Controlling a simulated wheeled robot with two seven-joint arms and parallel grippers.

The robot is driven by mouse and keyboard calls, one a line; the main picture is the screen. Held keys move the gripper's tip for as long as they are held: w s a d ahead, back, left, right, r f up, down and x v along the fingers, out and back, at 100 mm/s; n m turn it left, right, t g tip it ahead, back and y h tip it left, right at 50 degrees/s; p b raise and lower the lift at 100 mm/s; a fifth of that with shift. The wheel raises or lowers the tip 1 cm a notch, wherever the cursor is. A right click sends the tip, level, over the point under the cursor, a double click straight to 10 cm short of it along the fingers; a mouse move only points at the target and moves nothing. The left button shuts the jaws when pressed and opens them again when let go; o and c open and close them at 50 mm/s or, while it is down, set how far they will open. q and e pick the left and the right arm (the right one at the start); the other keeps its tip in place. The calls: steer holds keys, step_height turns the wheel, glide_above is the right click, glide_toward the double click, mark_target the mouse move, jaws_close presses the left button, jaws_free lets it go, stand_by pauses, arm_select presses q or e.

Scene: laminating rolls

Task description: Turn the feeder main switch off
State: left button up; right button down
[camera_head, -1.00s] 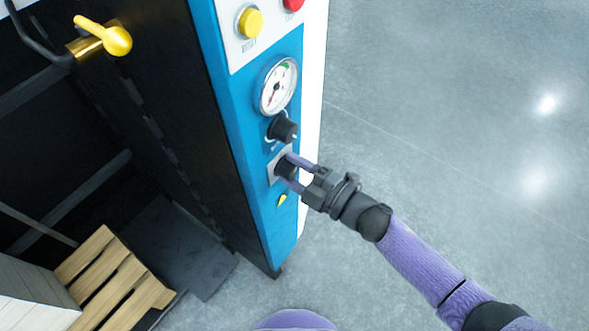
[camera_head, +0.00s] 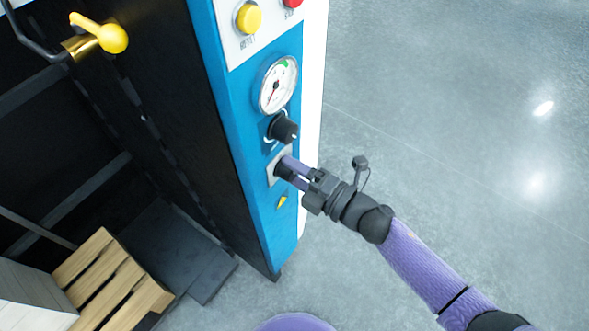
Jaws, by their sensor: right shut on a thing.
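The feeder main switch (camera_head: 280,170) is a dark rotary knob on a pale square plate (camera_head: 271,174), low on the blue panel (camera_head: 240,130). My right gripper (camera_head: 287,172) reaches in from the right with its fingers closed on the switch. The fingers hide most of the knob, so its exact angle is hard to tell. My left gripper is out of view.
Above the switch are a black knob (camera_head: 283,129), a round gauge (camera_head: 277,86), a yellow button (camera_head: 248,18) and a red button (camera_head: 292,2). A yellow-ended lever (camera_head: 112,38) is at upper left. A wooden pallet (camera_head: 110,283) lies lower left. The floor at right is clear.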

steer(key=shift+c, duration=0.5)
jaws_free()
steer(key=p+v, duration=0.1)
steer(key=v, duration=0.9)
steer(key=shift+f, duration=0.1)
